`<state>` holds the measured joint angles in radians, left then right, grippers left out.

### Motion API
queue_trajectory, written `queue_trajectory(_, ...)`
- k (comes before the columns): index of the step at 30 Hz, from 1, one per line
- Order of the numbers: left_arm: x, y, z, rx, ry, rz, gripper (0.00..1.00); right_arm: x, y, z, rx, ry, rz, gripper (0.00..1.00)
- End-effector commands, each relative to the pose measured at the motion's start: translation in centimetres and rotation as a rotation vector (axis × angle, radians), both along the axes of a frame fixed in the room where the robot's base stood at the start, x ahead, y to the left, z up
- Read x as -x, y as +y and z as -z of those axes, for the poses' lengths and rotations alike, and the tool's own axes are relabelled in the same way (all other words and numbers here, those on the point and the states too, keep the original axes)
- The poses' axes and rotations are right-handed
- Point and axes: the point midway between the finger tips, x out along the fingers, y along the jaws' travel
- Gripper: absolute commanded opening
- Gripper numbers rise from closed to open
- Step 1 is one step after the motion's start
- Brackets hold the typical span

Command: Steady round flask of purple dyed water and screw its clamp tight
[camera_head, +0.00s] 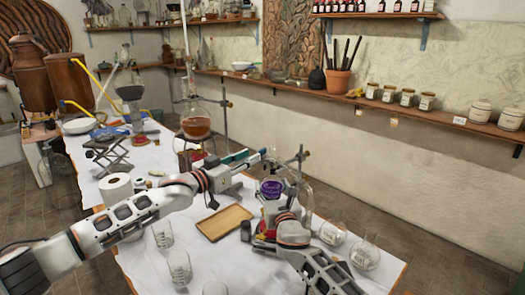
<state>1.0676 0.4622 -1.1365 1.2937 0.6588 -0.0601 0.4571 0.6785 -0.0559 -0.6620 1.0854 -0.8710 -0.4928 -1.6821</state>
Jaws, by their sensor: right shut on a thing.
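The round flask of purple water (271,187) stands upright near the right side of the white-covered table. Its clamp (298,158) is on a metal stand just right of and above it; the screw is too small to make out. My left gripper (262,155) reaches in from the left, above the flask and near the clamp; its finger gap is too small to tell. My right gripper (283,208) comes from below and is shut at the near side of the flask, low on it. The wrist hides the contact and the flask's lower part.
A tan tray (225,222) lies left of the flask. Empty glass beakers (178,267) stand at the front and flasks (364,255) at right. A small dark jar (246,231) is close to my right wrist. An orange-liquid flask (195,126) stands behind.

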Motion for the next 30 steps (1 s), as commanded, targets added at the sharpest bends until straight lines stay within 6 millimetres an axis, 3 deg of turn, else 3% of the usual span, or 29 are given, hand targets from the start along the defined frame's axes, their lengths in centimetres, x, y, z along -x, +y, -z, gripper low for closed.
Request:
queue_trajectory(9, -3.6, -3.0, -0.2, -0.002, -0.003, -0.001, 0.25, 0.0, 0.0, 0.1, 0.0, 0.001, 0.0, 0.29)
queue_trajectory(15, -4.9, -4.2, 0.0, 0.0, 0.001, -0.001, 0.25, 0.0, 0.0, 0.1, 0.0, 0.001, 0.0, 0.29)
queue_trajectory(30, -5.6, -4.7, -0.1, 0.001, 0.0, -0.001, 0.25, 0.0, 0.0, 0.1, 0.0, 0.001, 0.001, 0.29)
